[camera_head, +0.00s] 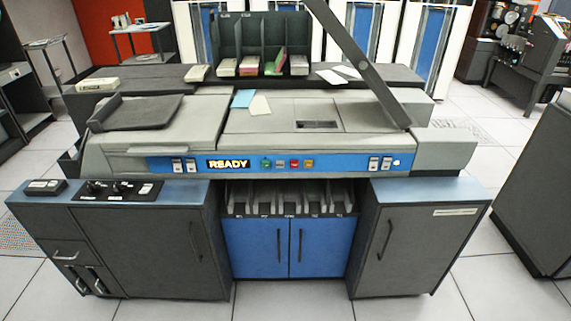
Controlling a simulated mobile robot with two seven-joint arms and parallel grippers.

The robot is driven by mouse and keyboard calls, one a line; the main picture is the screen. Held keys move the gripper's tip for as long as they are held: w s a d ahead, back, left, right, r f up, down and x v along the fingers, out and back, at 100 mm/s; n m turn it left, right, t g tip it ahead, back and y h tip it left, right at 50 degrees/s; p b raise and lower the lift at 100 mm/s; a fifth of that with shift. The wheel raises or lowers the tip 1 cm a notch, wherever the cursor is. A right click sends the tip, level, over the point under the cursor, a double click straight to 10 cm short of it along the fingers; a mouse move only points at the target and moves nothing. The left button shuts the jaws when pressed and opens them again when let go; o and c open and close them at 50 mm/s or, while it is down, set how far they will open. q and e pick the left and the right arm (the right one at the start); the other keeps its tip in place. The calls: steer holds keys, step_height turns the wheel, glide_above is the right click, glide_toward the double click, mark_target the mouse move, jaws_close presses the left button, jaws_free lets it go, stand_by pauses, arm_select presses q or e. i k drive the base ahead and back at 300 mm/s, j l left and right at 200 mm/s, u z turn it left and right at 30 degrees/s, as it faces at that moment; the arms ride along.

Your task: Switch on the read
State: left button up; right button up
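The card machine (160,155) stands in the middle, facing me. A blue control strip (340,163) runs along its front. Small white rocker switches stand at the left end (184,166) and right end (380,163) of the strip. I cannot read their labels or settings. A black panel (117,190) with knobs lies at the left. Neither gripper is in view.
A slanted dark bar (357,65) rises over the machine's right side. A dark rack (262,30) with card decks stands behind. Loose cards (260,105) lie on top. A dark cabinet (540,185) stands at right. The tiled floor in front (290,300) is clear.

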mark_target(373, 164)
steer(key=i+l+u, duration=0.45)
steer(key=i+l, duration=0.25)
